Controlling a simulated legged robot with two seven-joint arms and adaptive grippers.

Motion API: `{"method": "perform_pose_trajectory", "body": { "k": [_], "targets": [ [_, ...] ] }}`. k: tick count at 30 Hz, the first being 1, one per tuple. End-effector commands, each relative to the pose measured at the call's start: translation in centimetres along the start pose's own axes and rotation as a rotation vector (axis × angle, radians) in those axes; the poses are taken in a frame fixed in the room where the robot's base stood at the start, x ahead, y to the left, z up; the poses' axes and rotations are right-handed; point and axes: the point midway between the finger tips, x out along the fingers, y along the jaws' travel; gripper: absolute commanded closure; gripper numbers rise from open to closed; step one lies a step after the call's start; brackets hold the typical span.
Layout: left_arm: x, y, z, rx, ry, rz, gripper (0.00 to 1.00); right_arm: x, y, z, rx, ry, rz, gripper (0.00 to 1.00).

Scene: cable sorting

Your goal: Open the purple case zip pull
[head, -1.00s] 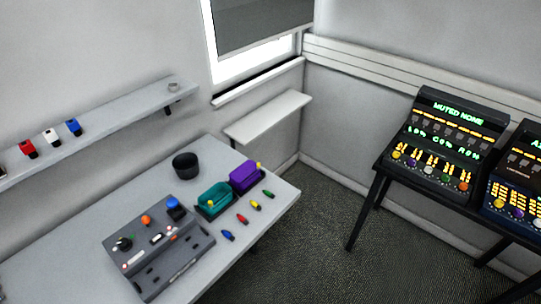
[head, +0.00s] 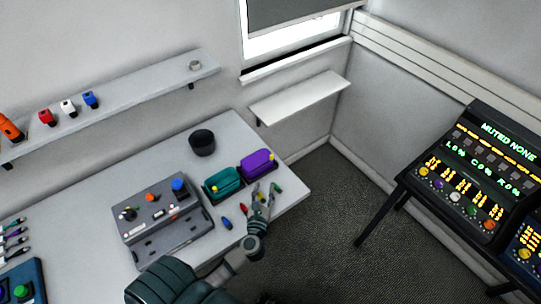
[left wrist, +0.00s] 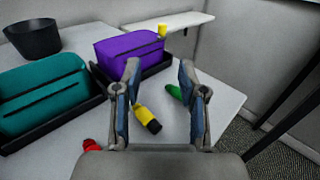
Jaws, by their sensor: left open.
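The purple case (head: 257,163) sits in a dark tray near the table's right end. In the left wrist view the purple case (left wrist: 133,50) shows a dark zip line along its side. A yellow piece (left wrist: 162,31), perhaps its zip pull, is at its far right end; it also shows in the head view (head: 271,157). My left gripper (head: 263,191) is open and empty, in front of the purple case and over the small connectors. In the left wrist view its fingers (left wrist: 159,75) are apart, with the case beyond them. My right gripper is not in view.
The teal case (head: 223,182) sits left of the purple one. Small connectors, including a yellow one (left wrist: 147,119) and a green one (left wrist: 174,92), lie by my fingers. A black cup (head: 202,143) and a grey control box (head: 160,215) stand farther left.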

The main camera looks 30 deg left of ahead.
Motion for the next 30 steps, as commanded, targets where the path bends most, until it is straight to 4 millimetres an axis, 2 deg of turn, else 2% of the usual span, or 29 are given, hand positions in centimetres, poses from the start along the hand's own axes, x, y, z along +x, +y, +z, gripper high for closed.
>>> {"method": "perform_pose_trajectory", "body": {
  "k": [12, 18, 24, 30],
  "targets": [
    [9.9, 0.0, 0.3, 0.006, -0.005, 0.000, 0.59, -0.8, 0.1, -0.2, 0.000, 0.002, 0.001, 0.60],
    [13.6, -0.1, 0.1, 0.006, -0.003, -0.001, 0.59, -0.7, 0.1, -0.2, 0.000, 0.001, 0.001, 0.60],
    [15.3, 0.0, 0.1, 0.006, -0.002, -0.002, 0.59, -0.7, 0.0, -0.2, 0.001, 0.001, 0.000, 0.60],
    [15.6, -0.1, 0.1, 0.005, -0.002, -0.002, 0.59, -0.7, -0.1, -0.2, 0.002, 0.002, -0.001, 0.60]
  ]
}}
